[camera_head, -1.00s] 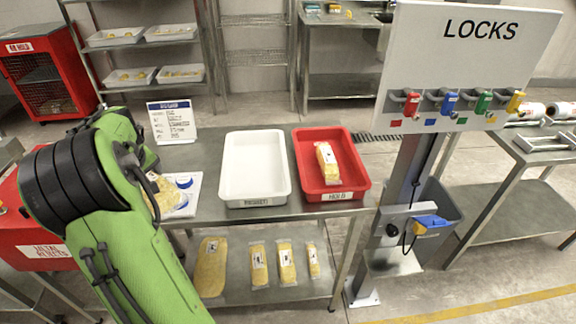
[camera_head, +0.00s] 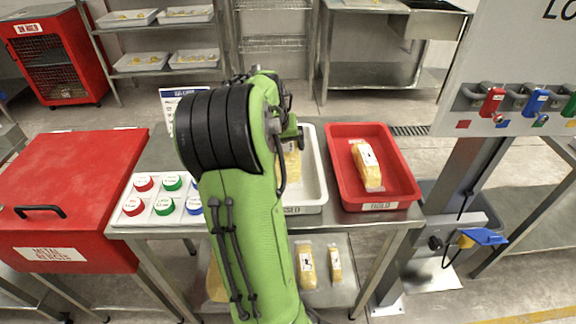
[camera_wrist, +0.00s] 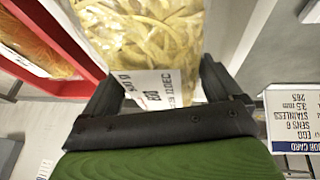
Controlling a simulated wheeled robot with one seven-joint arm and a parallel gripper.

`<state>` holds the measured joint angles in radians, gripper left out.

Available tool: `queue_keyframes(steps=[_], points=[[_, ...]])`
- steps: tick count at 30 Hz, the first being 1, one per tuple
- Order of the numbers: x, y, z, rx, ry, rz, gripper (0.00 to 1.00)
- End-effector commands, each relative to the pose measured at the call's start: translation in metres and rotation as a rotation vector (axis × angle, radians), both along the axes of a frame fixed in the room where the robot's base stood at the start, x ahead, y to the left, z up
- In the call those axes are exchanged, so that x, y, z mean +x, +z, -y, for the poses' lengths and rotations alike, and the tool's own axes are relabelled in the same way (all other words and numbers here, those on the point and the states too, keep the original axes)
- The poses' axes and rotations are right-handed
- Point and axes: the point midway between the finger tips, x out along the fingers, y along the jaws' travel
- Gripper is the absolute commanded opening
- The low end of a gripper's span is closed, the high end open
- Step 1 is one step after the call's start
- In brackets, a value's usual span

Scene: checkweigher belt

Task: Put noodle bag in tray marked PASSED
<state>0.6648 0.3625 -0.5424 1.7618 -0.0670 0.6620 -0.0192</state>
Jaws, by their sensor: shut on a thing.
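The noodle bag (camera_wrist: 140,35), clear with yellow noodles and a white printed label, is between the fingers of my gripper (camera_wrist: 160,84), which is shut on it. In the head view the bag (camera_head: 292,165) shows partly behind my arm, over or inside the white tray (camera_head: 319,165). I cannot tell whether it touches the tray floor. The tray's front label is partly covered by my arm; its end reads "SSED". My gripper's fingers are mostly hidden in the head view.
A red tray (camera_head: 408,185) marked HOLD, right of the white tray, holds another noodle bag (camera_head: 367,166). A red metal rejects box (camera_head: 75,190) and a panel of coloured caps (camera_head: 163,207) are at left. The LOCKS post (camera_head: 440,200) stands at right.

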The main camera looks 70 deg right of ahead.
Motion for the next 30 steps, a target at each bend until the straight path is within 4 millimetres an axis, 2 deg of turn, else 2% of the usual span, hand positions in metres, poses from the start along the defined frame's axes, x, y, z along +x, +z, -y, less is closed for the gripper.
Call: queue_keyframes(steps=[3, 7, 19, 20, 21, 27, 30], points=[[0.0, -0.027, 0.0, 0.0, 0.0, -0.001, 0.39], [0.0, -0.048, 0.001, -0.001, 0.0, 0.0, 0.39], [0.0, -0.053, 0.001, -0.004, 0.001, 0.002, 0.39], [0.0, -0.053, 0.0, -0.001, 0.001, 0.0, 0.96], [0.0, -0.053, 0.0, -0.001, 0.001, 0.0, 1.0], [0.0, -0.052, 0.0, -0.001, 0.001, 0.0, 1.0], [0.0, -0.043, -0.002, -0.003, 0.002, 0.002, 1.0]])
